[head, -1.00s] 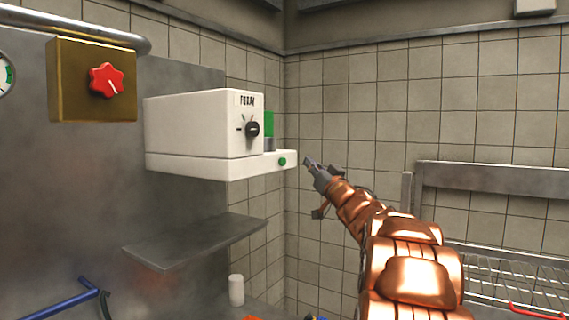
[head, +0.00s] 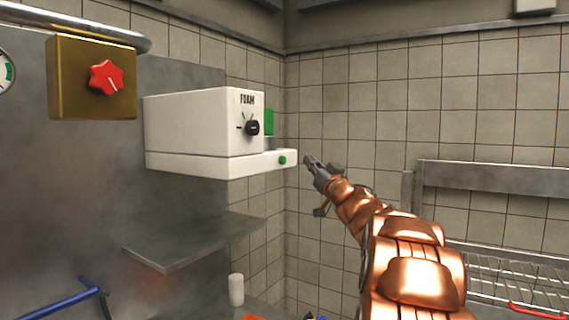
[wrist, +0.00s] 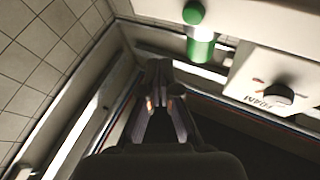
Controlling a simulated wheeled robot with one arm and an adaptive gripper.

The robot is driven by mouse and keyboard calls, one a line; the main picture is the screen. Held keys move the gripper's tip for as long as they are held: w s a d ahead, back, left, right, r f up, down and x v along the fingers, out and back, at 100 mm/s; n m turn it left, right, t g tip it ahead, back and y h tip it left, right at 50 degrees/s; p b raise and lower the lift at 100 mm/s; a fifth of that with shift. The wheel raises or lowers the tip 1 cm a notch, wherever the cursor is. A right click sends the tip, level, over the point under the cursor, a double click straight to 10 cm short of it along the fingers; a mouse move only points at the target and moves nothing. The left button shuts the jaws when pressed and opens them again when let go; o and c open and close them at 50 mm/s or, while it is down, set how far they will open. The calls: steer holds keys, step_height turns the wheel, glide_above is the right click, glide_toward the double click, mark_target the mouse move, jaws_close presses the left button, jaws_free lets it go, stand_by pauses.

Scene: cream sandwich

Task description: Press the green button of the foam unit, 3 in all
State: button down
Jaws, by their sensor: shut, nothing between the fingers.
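The foam unit (head: 200,125) is a white box on the steel wall, with a black knob on its front and a flat ledge below. The green button (head: 282,160) is on the front of that ledge, near its right end. My gripper (head: 309,160) is just right of the ledge in the head view, its fingers together and empty, with a small gap to the button in the picture. In the wrist view, the fingertips (wrist: 158,68) point toward the unit, which appears upside down. The green button (wrist: 193,12) shows at the top edge there.
A green cylinder (head: 269,122) stands behind the ledge. A brass box (head: 92,80) with a red knob hangs at upper left. A steel shelf (head: 195,243) is below the unit, with a small white cylinder (head: 236,290) lower down. A wire rack (head: 515,272) is at right.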

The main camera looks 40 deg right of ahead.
mark_target(283, 160)
steer(key=s+n+h+b, duration=0.1)
steer(key=n+b, duration=0.1)
steer(key=n, duration=0.2)
steer(key=s+n+h+b, duration=0.1)
steer(key=n+b, duration=0.2)
steer(key=n, duration=0.2)
steer(key=s+d+n+h+b, duration=0.1)
steer(key=n+b, duration=0.2)
steer(key=n, duration=0.1)
steer(key=shift+s+f+n+g+h, duration=0.3)
steer(key=shift+n+g, duration=0.1)
steer(key=w+a+b, duration=0.2)
steer(key=w, duration=0.6)
steer(key=shift+w+a+b, duration=0.2)
steer(key=shift+a+b, duration=0.05)
steer(key=shift+b, duration=0.15)
stand_by(1.3)
steer(key=shift+w+a, duration=0.1)
steer(key=shift+w, duration=0.3)
